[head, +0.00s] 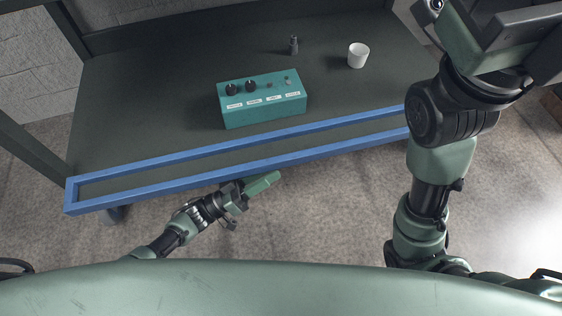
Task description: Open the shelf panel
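A long panel with a blue frame (180,187) runs along the front edge of a dark shelf (150,110), from the far left to behind my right arm. Its right end is hidden by that arm. My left gripper (262,184) is just in front of the blue frame, near the middle of its length, over the floor. Its green fingers overlap in this view, so I cannot tell whether they are apart or whether they touch the frame. My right arm rises at the right and leaves the picture at the top right; its fingertips do not show.
A teal control box (262,113) with black knobs stands on the shelf behind the panel. A white cup (358,56) and a small dark bottle-like piece (293,45) stand farther back. The shelf's left part is clear. A dark post (30,150) stands at the left.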

